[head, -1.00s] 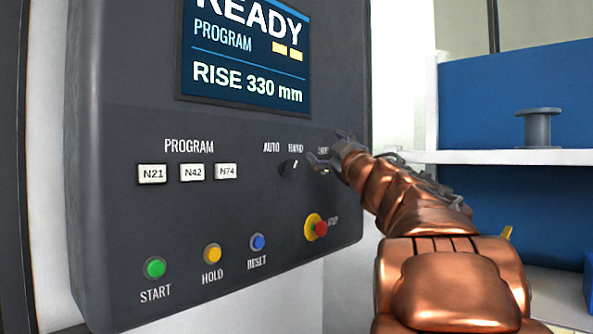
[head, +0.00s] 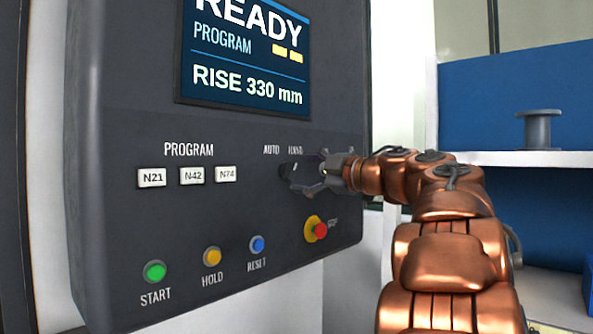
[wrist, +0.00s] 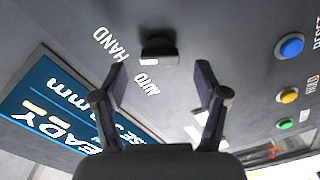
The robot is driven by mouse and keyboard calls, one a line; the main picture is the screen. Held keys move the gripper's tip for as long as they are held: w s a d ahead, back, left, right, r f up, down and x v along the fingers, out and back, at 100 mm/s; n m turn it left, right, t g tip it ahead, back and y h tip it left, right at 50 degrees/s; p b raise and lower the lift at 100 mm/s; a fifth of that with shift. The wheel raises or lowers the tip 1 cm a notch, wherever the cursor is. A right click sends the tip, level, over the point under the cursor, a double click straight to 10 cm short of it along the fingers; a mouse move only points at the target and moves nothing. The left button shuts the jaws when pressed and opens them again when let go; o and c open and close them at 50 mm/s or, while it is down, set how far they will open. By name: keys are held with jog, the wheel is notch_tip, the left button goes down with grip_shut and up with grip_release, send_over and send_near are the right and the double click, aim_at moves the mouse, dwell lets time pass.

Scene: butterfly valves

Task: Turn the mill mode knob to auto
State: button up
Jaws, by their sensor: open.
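The mill mode knob is a small black selector knob (head: 288,171) on the dark control panel (head: 130,215), below the labels AUTO (head: 271,150) and HAND (head: 295,150). A third label to the right is hidden behind my gripper. In the wrist view the black knob (wrist: 158,47) stands out from the panel with a pale lower edge; its exact pointing direction is hard to tell. My gripper (head: 310,174) is open, close to the panel at the knob's right. In the wrist view its fingertips (wrist: 161,80) are spread, with the knob lined up between them, just beyond the tips; no contact shows.
Below the knob is a red stop button (head: 320,231) on a yellow base. Blue RESET (head: 257,244), yellow HOLD (head: 212,257) and green START (head: 154,271) buttons sit lower left. Program keys (head: 192,176) lie left, the screen (head: 247,60) above. A shelf (head: 530,159) stands right.

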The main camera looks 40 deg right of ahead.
aim_at(293, 171)
jog(key=shift+x, duration=1.55)
jog(key=c, duration=1.2)
